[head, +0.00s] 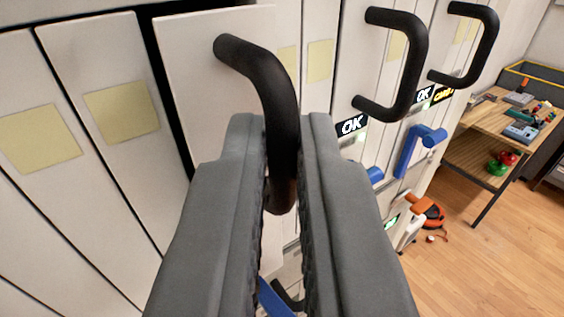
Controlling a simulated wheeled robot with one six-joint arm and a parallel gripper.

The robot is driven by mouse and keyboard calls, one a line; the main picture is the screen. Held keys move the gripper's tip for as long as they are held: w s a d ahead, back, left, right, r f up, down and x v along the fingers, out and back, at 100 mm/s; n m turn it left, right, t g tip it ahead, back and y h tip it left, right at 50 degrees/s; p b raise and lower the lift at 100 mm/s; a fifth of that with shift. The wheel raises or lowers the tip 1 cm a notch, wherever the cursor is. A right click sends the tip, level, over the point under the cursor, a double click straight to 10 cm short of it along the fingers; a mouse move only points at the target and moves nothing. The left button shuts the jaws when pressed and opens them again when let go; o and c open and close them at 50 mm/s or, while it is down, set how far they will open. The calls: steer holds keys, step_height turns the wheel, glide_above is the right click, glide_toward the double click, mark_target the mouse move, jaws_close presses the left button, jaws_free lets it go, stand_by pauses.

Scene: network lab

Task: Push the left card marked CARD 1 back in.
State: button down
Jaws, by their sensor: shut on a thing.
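My gripper (283,125), with two grey fingers, is shut on a black curved handle (262,68) in the middle of the head view. The handle is on a white card (190,70) at the upper left of centre. A dark gap runs along this card's left edge, and its face seems to stand forward of the white panels to its left. No CARD 1 marking can be read on it, so I cannot tell whether it is that card. My fingers hide the lower part of the card and the lower end of its handle.
White panels with yellow labels (122,112) stand at left. To the right are two more black handles (417,65) (487,42), small OK displays (351,125) and a blue lever (412,150). A wooden bench (480,120) with tools stands at right, above open floor (500,260).

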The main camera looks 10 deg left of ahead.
steer(key=shift+w+a, duration=0.3)
steer(key=shift+w, duration=0.05)
steer(key=c, duration=1.5)
jaws_free()
steer(key=shift+c, duration=0.2)
steer(key=shift+s, duration=0.1)
steer(key=s+d, duration=0.3)
steer(key=s, duration=1.4)
steer(key=shift+d, duration=0.2)
